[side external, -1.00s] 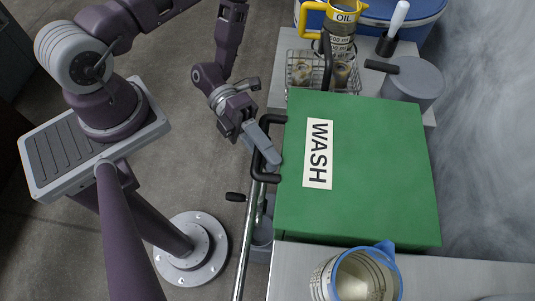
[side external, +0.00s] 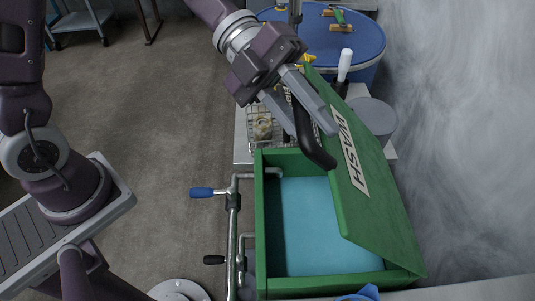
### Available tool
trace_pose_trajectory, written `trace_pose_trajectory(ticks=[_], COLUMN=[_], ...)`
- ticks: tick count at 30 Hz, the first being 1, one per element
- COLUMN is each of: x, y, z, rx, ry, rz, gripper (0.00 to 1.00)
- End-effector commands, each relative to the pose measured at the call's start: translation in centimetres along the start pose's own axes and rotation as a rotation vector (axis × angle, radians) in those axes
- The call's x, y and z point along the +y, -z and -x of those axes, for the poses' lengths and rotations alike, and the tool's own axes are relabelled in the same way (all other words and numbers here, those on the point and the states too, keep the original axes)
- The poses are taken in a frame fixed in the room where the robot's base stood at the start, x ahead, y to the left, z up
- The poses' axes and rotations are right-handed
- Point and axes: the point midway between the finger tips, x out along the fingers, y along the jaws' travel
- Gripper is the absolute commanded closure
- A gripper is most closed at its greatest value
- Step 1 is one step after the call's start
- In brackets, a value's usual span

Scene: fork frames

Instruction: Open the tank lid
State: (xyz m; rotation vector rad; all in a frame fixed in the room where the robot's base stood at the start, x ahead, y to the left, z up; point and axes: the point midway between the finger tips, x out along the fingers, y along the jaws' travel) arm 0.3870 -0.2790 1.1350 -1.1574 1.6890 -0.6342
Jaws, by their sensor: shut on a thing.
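The green tank (side external: 262,225) stands on the bench with pale blue liquid (side external: 310,220) inside. Its green lid (side external: 385,215), marked WASH, is tilted up, hinged along the right side, and the left part of the tank is uncovered. A black handle (side external: 310,143) sits on the lid's raised edge. My gripper (side external: 310,120) is at this handle, its grey fingers on either side of it, shut on it. The exact contact of the fingertips is partly hidden by the handle.
A wire basket (side external: 252,125) with a jar-like item stands behind the tank. A grey round container (side external: 372,118) and a white-handled tool (side external: 344,66) stand behind the lid. A pipe with a blue-handled valve (side external: 203,192) runs along the tank's left side. A blue round table (side external: 352,45) is at the back.

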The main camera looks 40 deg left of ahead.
Motion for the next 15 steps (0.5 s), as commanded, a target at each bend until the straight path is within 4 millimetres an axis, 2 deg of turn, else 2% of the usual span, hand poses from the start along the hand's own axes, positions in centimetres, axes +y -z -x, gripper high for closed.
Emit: trace_pose_trajectory(ticks=[1, 6, 15], x=[-1.8, -5.8, -10.3], y=[-0.1, -1.1, -2.9], z=[-0.4, -1.5, -3.2], rx=[0.003, 0.007, 0.007], ry=[-0.022, -0.117, -0.182], rz=[0.011, 0.112, 0.188], gripper=[1.00, 1.00, 1.00])
